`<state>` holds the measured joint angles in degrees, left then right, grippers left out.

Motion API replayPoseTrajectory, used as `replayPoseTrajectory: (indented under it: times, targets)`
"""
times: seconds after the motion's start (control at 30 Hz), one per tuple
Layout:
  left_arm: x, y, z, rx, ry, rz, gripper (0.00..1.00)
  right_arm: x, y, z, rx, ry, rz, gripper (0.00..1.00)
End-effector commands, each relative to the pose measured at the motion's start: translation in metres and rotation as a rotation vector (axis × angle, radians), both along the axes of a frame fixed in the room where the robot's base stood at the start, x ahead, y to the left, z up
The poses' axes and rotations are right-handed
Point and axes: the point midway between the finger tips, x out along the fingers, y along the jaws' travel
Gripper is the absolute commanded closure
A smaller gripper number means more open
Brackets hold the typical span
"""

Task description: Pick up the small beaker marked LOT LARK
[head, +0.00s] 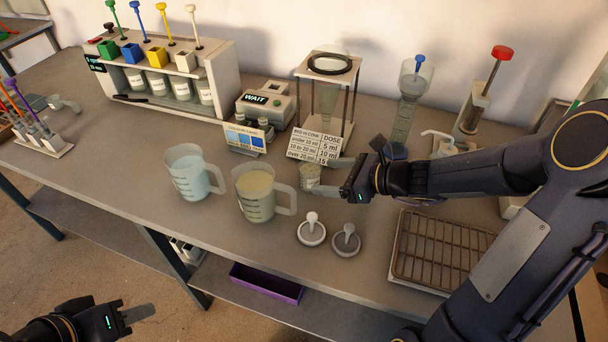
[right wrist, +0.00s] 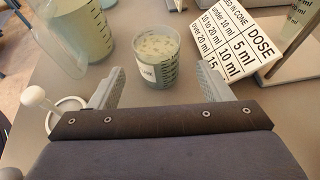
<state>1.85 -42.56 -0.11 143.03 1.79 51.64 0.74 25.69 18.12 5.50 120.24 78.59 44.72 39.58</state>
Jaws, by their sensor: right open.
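The small beaker (head: 309,178) stands upright on the bench, right of the two big jugs. It holds pale, cloudy contents; in the right wrist view the beaker (right wrist: 157,58) has dark graduations and a white label that seems to read LARK. My right gripper (head: 334,177) is open, its fingers pointing left at the beaker.
A jug with cream contents (head: 256,197) stands left of the beaker, beside a pale blue jug (head: 190,177). A dose card (head: 314,146) and stand (head: 351,100) are behind it. Two knobbed discs (head: 311,231) (head: 346,241) lie in front. A drying rack (head: 437,249) is at right.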

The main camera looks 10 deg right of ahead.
Motion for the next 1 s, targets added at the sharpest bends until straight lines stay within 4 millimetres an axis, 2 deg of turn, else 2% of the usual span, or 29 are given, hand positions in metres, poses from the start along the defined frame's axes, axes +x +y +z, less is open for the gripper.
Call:
replayPoseTrajectory:
  times: [0.33,0.67,0.77,1.0]
  targets:
    - [0.0,0.0,-0.009,0.0,0.0,0.0,0.64,0.026,0.035,-0.023,0.0,0.0,0.004,0.28]
    - [0.0,0.0,-0.01,0.0,0.0,0.0,0.64,0.032,0.041,-0.025,-0.001,0.0,0.0,0.28]
    - [0.0,0.0,-0.01,0.0,0.0,0.0,0.64,0.032,0.041,-0.025,-0.001,0.0,0.0,0.38]
    - [0.0,0.0,-0.01,0.0,0.0,0.0,0.64,0.031,0.04,-0.025,-0.002,-0.001,0.001,0.7]
